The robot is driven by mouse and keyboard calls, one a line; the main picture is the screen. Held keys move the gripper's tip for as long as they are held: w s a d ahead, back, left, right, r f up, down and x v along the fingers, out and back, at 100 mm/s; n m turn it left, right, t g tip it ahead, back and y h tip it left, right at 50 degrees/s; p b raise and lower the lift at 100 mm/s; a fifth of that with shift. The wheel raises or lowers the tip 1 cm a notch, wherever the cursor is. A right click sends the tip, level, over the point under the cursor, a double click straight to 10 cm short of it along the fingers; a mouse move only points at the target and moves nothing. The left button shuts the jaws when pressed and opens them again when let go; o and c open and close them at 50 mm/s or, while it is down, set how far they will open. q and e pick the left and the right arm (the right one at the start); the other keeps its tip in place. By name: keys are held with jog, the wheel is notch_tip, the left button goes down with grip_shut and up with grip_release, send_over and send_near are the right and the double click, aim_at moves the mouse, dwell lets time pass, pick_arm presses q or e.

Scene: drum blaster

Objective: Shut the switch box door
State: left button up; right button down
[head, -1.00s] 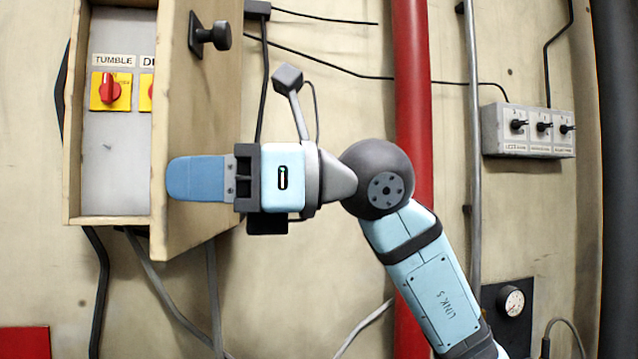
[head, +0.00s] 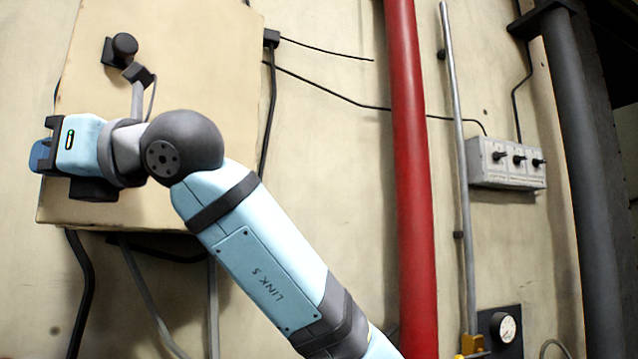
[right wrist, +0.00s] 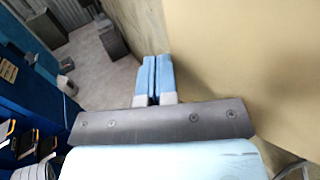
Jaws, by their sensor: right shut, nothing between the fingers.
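The switch box door (head: 200,80) is a flat cream panel on the wall at the left of the head view, with a black knob (head: 124,45) near its top left. It covers the box front, and the switches inside are hidden. Whether it sits fully flush I cannot tell. My right gripper (head: 42,155) is shut and empty in front of the door's lower left edge. In the right wrist view its blue fingers (right wrist: 157,78) are together, beside the pale door surface (right wrist: 235,65). My left gripper is not in view.
A red pipe (head: 410,180) and a thin grey conduit (head: 459,150) run down the wall right of the door. A grey box with several black switches (head: 507,162) and a gauge (head: 503,327) are further right. Cables hang below the door.

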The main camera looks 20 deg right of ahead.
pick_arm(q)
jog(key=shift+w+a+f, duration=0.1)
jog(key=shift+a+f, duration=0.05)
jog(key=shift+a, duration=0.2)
pick_arm(e)
jog(key=w+a+m+t+h, duration=0.1)
jog(key=w+a, duration=0.3)
jog(key=w, duration=0.8)
jog(key=shift+w+m+t, duration=0.3)
jog(key=shift+w+t, duration=0.1)
jog(key=shift+t, duration=0.1)
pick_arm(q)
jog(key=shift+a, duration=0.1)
